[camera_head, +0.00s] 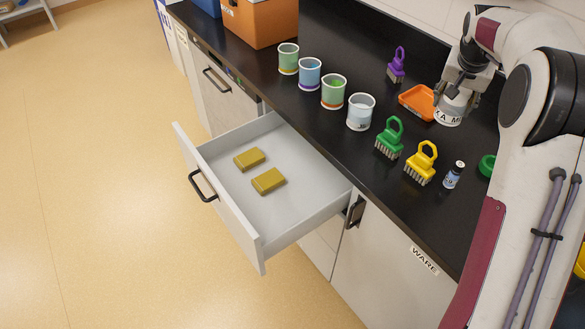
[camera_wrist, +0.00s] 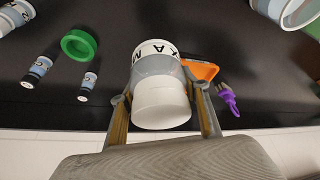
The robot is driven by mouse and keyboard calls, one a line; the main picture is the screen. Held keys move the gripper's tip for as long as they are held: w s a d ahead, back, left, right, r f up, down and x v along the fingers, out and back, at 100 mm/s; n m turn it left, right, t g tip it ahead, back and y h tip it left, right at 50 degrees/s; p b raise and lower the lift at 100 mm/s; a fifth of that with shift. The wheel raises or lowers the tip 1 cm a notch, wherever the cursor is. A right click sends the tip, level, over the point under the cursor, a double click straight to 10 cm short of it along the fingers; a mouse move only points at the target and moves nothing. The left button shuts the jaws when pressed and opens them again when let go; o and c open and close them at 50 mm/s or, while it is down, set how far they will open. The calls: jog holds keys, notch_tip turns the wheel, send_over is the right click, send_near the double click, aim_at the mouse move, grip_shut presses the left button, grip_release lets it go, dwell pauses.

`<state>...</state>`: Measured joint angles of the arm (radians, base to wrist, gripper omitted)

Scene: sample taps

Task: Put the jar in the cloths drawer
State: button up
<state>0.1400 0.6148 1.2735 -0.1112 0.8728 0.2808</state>
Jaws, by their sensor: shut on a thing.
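The jar (camera_head: 449,112) is a pale container with a white lid and black lettering on its label. It is at the back right of the black counter, and I cannot tell if it touches the counter. My gripper (camera_head: 458,92) is shut around it from above. In the wrist view the jar (camera_wrist: 160,98) sits between the two fingers of my gripper (camera_wrist: 163,116). An open drawer (camera_head: 306,202) with pale grey walls juts out below the counter's front edge. Two folded mustard cloths (camera_head: 249,158) (camera_head: 268,181) lie in it, with bare floor around them.
Several cups (camera_head: 360,112) stand in a row near the counter's front edge. Green (camera_head: 390,138), yellow (camera_head: 421,163) and purple (camera_head: 397,66) brushes, a small vial (camera_head: 453,175) and an orange tray (camera_head: 416,102) stand around the jar. A cupboard labelled WARE (camera_head: 424,261) is below.

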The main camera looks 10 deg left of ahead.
jog(key=a+f+n+y, duration=0.1)
jog(key=a+n+y, duration=0.65)
jog(key=a, duration=2.85)
jog(key=n+g+h, duration=0.2)
jog(key=n, duration=0.8)
send_over(259, 217)
jog(key=d, duration=0.2)
notch_tip(259, 217, down, 22)
jog(key=shift+s+a+r, duration=0.15)
jog(key=shift+s+r, duration=0.05)
jog(key=shift+s, duration=0.1)
jog(key=shift+f, duration=0.1)
jog(key=shift+f, duration=3.05)
jog(key=shift+f, duration=0.1)
jog(key=shift+f, duration=1.75)
